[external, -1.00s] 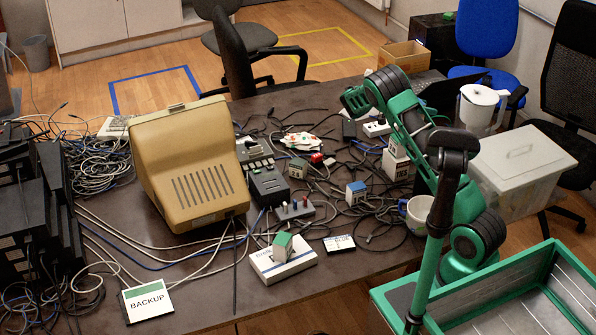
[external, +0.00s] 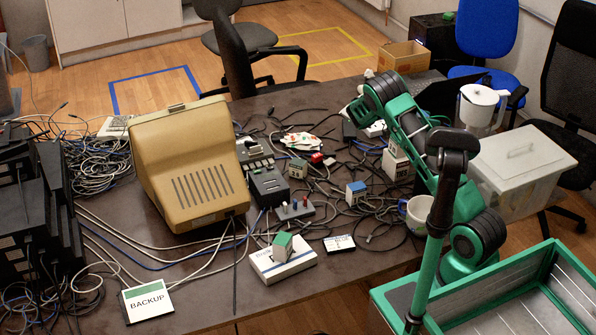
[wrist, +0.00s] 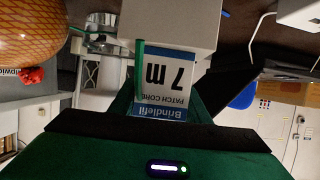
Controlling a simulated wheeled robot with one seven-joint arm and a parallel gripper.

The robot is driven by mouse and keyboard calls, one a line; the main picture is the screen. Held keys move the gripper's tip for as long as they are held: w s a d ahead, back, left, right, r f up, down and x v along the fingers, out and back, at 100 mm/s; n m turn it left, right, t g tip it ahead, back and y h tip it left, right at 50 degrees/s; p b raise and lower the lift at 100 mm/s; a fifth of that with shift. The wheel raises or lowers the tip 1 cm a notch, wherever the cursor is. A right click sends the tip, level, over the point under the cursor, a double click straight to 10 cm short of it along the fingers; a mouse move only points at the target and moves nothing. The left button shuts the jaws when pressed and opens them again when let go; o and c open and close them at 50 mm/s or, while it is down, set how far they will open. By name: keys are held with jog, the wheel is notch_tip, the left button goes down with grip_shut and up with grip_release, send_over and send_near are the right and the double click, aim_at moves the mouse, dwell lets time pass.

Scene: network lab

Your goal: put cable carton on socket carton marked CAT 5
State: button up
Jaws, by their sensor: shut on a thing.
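The cable carton, a white box with a blue-and-white label reading "7 m PATCH CORD" (wrist: 172,88), is upside down in the wrist view. My gripper (wrist: 140,80) is shut on it; a green finger crosses the label's edge. In the external view my gripper end is mostly hidden behind the wrist, above the far right part of the table.
Loose cables cover much of the dark table. A beige monitor (external: 190,165) stands left of centre, with black boxes (external: 268,185) beside it. A mug (external: 418,214) stands at the right edge.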

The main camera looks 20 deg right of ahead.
jog(key=o, duration=1.1)
jog(key=v, duration=1.2)
